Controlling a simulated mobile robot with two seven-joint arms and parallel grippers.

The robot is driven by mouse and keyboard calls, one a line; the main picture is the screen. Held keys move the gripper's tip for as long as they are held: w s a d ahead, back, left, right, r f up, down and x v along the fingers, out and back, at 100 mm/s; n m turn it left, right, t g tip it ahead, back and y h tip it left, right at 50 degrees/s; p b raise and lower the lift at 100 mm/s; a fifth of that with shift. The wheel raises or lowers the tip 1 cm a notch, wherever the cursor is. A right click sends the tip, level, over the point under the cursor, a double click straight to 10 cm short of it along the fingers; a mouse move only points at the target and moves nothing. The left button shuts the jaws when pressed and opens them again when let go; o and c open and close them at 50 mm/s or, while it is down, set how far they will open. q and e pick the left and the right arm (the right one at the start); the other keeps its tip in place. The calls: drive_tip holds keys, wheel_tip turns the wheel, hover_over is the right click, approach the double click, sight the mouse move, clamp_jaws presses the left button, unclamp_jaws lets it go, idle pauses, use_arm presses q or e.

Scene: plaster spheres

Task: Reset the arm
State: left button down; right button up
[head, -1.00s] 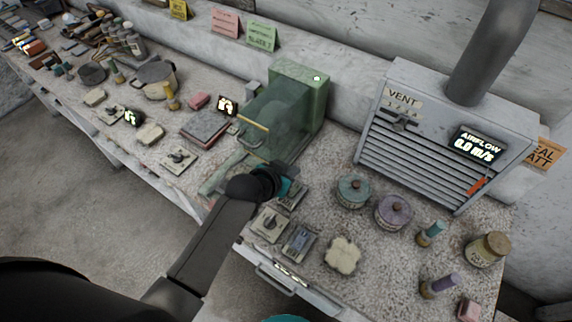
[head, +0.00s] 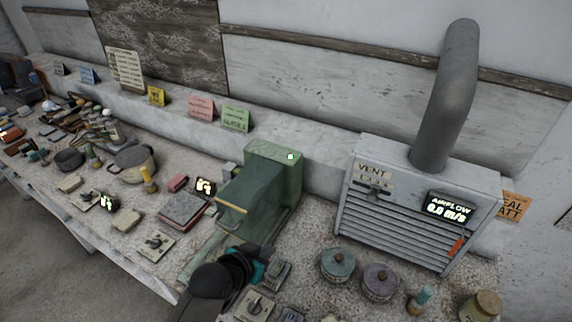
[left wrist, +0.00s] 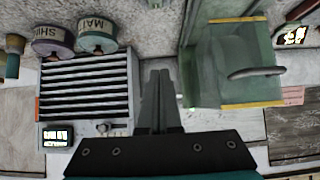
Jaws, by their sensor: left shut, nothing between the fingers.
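My left arm comes in from the bottom of the head view, and its gripper (head: 258,268) is over the bench just in front of the green machine, partly hidden by my own wrist. In the left wrist view the two dark fingers (left wrist: 158,98) lie together, shut and empty. The green machine (head: 272,178) has a see-through hood with a yellow edge; it also shows right of the fingers in the left wrist view (left wrist: 228,68). My right gripper is in neither view.
The grey vent box (head: 405,205) with a thick pipe stands right of the green machine. A teal-lidded jar (head: 338,263) and a purple-lidded jar (head: 380,280) stand before it. Switch plates, a red book (head: 183,208) and tools crowd the bench. A wall rises behind.

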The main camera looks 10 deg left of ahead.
use_arm(q)
drive_tip(key=s+a+r+n+g+y, duration=0.1)
drive_tip(key=s+a+r+g+y, duration=0.15)
drive_tip(key=s, duration=0.85)
drive_tip(key=s+a+r+n+g+y, duration=0.1)
drive_tip(key=s+a+r+g, duration=0.2)
drive_tip(key=s, duration=0.7)
wheel_tip(320, 180, down, 33)
drive_tip(key=s+g+b, duration=0.2)
drive_tip(key=b, duration=0.8)
drive_tip(key=s+a+f+b, duration=0.1)
drive_tip(key=s+f+b, duration=0.3)
drive_tip(key=s+f, duration=0.3)
drive_tip(key=s+a+f+b, duration=0.2)
drive_tip(key=s+f+b, duration=0.2)
drive_tip(key=s+f, duration=0.4)
wheel_tip(320, 180, down, 7)
drive_tip(key=shift+f+g, duration=0.15)
drive_tip(key=shift+g, duration=0.3)
